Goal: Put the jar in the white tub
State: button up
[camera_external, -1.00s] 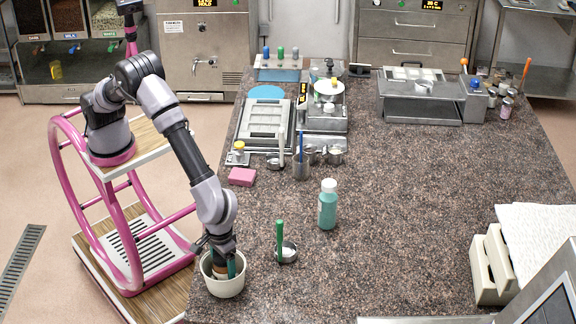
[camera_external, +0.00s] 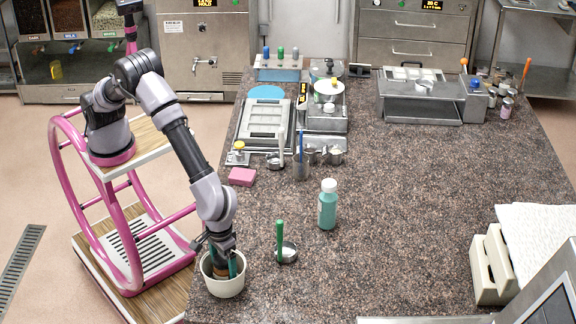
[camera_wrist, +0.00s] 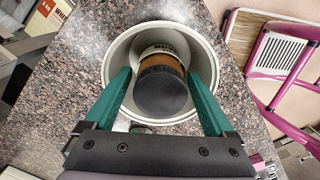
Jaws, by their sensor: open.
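The white tub (camera_external: 223,287) stands on the stone counter near its front left corner. In the wrist view the tub (camera_wrist: 206,60) is seen from above, with the jar (camera_wrist: 162,88) inside it. The jar has a black lid, a brown body and a pale label with dark print. It seems tilted, and whether it rests on the tub floor is unclear. My gripper (camera_external: 223,265) reaches down into the tub. In the wrist view its green fingers (camera_wrist: 160,95) are spread on both sides of the jar, with gaps between them and it.
A small metal cup (camera_external: 288,252) with a green-handled tool and a teal bottle (camera_external: 328,206) stand right of the tub. A pink sponge (camera_external: 242,177) lies behind it.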

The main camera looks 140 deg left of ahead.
notch_tip(320, 180, up, 10)
jog(key=shift+r, duration=0.1)
jog(key=s+a+r+m+t, duration=0.25)
jog(key=s+r+m, duration=0.75)
jog(key=s+r, duration=0.9)
jog(key=s+r+m+t+y, duration=0.1)
jog(key=s+r+m+t, duration=0.1)
jog(key=s+m, duration=0.4)
jog(key=s+a+r+m+t+y, duration=0.1)
jog(key=s+m, duration=0.5)
jog(key=s, duration=0.9)
notch_tip(320, 180, up, 2)
jog(key=shift+s+r+t, duration=0.1)
jog(key=shift+s+t, duration=0.2)
jog(key=shift+t, duration=0.55)
